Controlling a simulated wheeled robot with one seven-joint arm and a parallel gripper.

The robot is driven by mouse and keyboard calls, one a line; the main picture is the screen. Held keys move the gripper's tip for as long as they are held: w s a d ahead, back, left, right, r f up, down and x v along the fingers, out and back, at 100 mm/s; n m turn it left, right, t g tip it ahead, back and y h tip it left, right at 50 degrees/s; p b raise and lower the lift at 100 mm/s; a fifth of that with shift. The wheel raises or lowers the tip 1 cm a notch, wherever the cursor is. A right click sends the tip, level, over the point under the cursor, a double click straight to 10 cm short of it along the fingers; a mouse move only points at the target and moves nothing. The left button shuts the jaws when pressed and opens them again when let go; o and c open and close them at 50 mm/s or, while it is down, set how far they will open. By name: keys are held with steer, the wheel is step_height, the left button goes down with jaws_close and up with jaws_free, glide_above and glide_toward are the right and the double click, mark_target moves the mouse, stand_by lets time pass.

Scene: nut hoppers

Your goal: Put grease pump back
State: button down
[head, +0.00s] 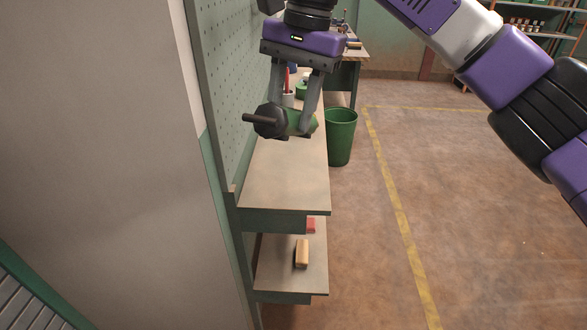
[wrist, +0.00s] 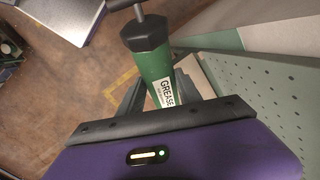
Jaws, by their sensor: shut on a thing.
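The grease pump is a green cylinder with a dark cap and a T-shaped handle. It shows in the head view (head: 270,121) and in the wrist view (wrist: 150,62), where a white label reads GREASE. My gripper (head: 305,128) is shut on its green body, also seen in the wrist view (wrist: 155,98). The pump lies roughly level above the upper shelf (head: 285,180), its handle pointing left in the head view. I cannot tell how far it is above the shelf.
A pegboard (head: 232,80) rises along the shelf's left side. A green bin (head: 341,138) stands right of the shelf. The near part of the upper shelf is clear.

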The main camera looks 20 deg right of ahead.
steer(key=s+d+f+n+t+h, duration=0.1)
steer(key=s+d+f+n+t, duration=0.3)
steer(key=s+d, duration=0.4)
steer(key=shift+f+t+h, duration=0.4)
steer(key=shift+f, duration=0.25)
